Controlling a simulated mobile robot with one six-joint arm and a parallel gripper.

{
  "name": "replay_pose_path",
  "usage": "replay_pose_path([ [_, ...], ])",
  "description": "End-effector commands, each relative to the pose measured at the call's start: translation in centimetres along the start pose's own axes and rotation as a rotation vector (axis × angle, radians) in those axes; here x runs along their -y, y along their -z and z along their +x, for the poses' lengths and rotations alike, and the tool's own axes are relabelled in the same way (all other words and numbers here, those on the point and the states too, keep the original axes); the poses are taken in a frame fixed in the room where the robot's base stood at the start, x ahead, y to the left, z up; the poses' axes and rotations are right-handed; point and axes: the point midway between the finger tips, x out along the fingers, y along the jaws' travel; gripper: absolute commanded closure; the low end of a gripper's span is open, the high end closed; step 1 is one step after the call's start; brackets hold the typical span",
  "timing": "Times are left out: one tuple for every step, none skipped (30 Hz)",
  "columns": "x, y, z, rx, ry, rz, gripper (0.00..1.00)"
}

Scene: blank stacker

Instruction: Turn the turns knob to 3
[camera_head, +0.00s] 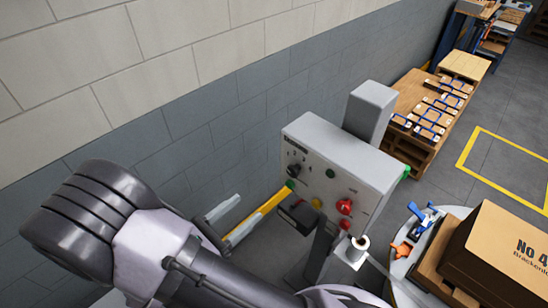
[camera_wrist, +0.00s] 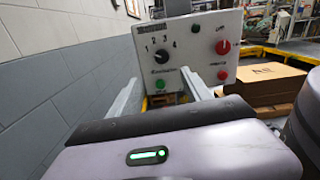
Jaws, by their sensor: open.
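The turns knob (camera_wrist: 161,56) is a black knob on the pale control panel, with the numbers 1 to 4 around its upper side. I cannot tell which number it points at. In the head view the knob (camera_head: 294,169) is at the panel's left side. My gripper (camera_wrist: 163,80) is open and empty; its two grey fingers reach toward the panel, one on each side of the knob's column in the wrist view. In the head view my gripper (camera_head: 249,207) is left of the panel, with a gap between its fingertips and the knob.
A green button (camera_wrist: 161,84) is below the turns knob. A second black knob (camera_wrist: 195,28), a red knob (camera_wrist: 222,47) and a red button (camera_wrist: 222,75) are to the right. A block wall (camera_head: 200,120) runs along the left. A cardboard box (camera_head: 510,245) is at the right.

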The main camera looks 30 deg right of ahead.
Motion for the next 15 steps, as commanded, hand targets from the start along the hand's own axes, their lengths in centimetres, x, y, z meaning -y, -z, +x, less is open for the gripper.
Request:
replay_pose_path([
  [0.1, 0.2, 1.0, -0.001, 0.007, -0.001, 0.43],
  [0.1, 0.2, 1.8, -0.002, 0.007, -0.001, 0.43],
  [0.2, 0.2, 3.0, -0.003, 0.009, 0.001, 0.43],
  [0.2, 0.3, 3.9, -0.003, 0.01, 0.0, 0.43],
  [0.2, 0.3, 4.9, -0.003, 0.011, 0.0, 0.43],
  [0.2, 0.3, 6.1, -0.004, 0.011, 0.0, 0.43],
  [0.3, 0.3, 7.1, -0.004, 0.012, 0.0, 0.43],
  [0.3, 0.3, 8.0, -0.004, 0.012, 0.001, 0.43],
  [0.3, 0.3, 9.2, -0.004, 0.012, 0.002, 0.43],
  [0.3, 0.3, 10.1, -0.004, 0.012, 0.002, 0.43],
  [0.3, 0.3, 11.0, -0.005, 0.012, 0.002, 0.43],
  [0.3, 0.3, 12.0, -0.005, 0.012, 0.003, 0.43],
  [0.3, 0.3, 12.7, -0.005, 0.011, 0.002, 0.43],
  [0.3, 0.3, 13.4, -0.005, 0.01, 0.002, 0.43],
  [0.3, 0.3, 14.1, -0.005, 0.01, 0.002, 0.43],
])
